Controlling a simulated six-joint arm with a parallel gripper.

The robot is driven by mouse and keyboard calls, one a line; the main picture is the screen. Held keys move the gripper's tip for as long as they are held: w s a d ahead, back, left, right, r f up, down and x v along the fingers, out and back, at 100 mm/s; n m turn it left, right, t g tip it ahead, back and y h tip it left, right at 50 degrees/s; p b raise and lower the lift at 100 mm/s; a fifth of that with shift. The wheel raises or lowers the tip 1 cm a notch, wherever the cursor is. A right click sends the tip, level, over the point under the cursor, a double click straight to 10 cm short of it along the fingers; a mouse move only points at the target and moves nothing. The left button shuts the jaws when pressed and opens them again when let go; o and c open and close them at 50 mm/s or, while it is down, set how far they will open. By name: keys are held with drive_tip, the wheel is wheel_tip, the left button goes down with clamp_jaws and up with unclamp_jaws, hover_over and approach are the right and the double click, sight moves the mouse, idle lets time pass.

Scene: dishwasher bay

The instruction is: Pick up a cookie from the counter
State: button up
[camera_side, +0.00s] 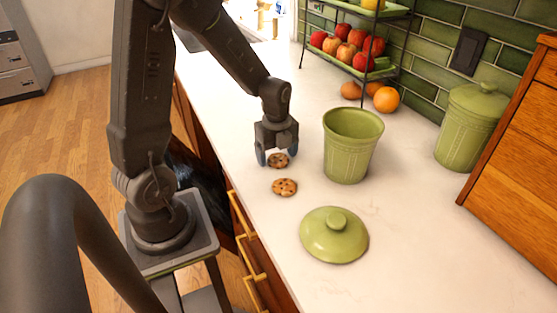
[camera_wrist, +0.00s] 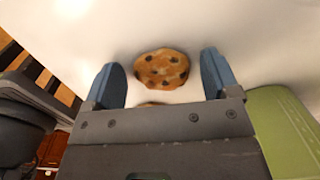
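Two round brown cookies with dark chips lie flat on the white counter. The far cookie (camera_side: 278,160) sits under my gripper (camera_side: 277,159). In the wrist view, that cookie (camera_wrist: 162,69) lies between the blue fingertips of my gripper (camera_wrist: 162,68), with a gap on each side. My gripper is open, points down and holds nothing; its height above the counter is hard to tell. The near cookie (camera_side: 285,187) lies closer to the side camera. In the wrist view, only a sliver of it (camera_wrist: 152,104) shows above the gripper body.
An open green canister (camera_side: 351,146) stands close to the right of my gripper. Its green lid (camera_side: 334,235) lies on the near counter. A lidded canister (camera_side: 470,127), a wooden box (camera_side: 520,137), oranges (camera_side: 386,100) and a fruit rack (camera_side: 348,70) stand further right and back.

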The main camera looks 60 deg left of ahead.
drive_tip(key=c, duration=0.5)
drive_tip(key=shift+o, duration=0.2)
drive_tip(key=shift+r, duration=0.1)
